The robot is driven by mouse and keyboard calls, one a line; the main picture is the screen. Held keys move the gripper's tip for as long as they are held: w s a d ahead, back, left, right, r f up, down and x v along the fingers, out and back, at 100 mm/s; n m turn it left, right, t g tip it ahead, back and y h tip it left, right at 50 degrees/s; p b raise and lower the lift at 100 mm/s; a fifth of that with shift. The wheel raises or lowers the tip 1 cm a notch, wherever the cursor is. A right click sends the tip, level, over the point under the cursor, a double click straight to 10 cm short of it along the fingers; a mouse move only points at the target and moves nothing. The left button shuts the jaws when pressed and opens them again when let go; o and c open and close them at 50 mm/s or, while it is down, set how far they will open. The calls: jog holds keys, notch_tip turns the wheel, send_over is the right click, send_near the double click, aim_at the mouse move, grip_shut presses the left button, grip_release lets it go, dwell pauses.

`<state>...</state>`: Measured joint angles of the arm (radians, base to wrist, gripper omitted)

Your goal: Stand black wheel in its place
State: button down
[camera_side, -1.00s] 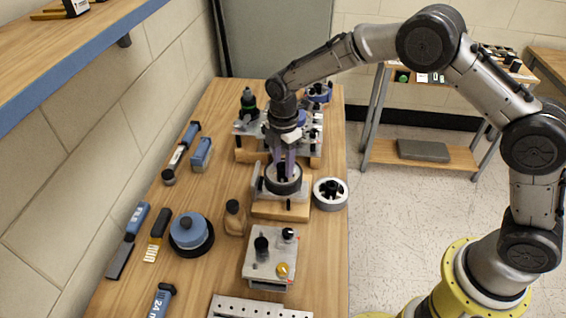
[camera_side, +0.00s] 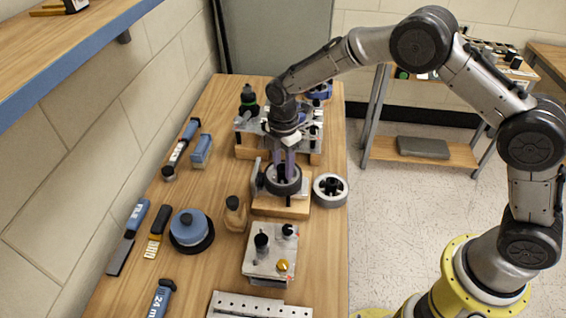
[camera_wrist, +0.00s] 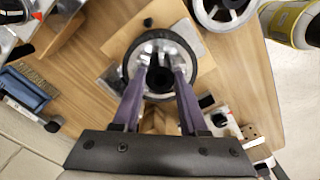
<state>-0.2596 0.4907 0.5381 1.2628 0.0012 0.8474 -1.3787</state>
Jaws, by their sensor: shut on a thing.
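The black wheel (camera_side: 283,188) has a black tyre and a lighter grey inner rim. In the side view it lies flat, at or just above a wooden block (camera_side: 268,209) with a grey metal bracket at its left. My gripper (camera_side: 285,167) points down with its purple fingers inside the wheel, shut on its hub. In the wrist view the wheel (camera_wrist: 192,48) sits between the fingertips of my gripper (camera_wrist: 162,74). I cannot tell whether the wheel touches the block; its underside is hidden.
A grey spoked wheel (camera_side: 330,201) lies right of the block near the table edge. Behind stands a metal fixture (camera_side: 246,127) on wooden blocks. In front are a knobbed metal box (camera_side: 268,259), a brown bottle (camera_side: 236,215) and a blue round pot (camera_side: 191,229).

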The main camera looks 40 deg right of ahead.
jog(key=shift+f, duration=0.2)
jog(key=c, duration=0.8)
grip_release()
jog(key=shift+o, duration=0.2)
notch_tip(320, 180, up, 3)
jog(key=shift+f, duration=0.1)
jog(key=o, duration=0.6)
jog(key=shift+c, duration=0.2)
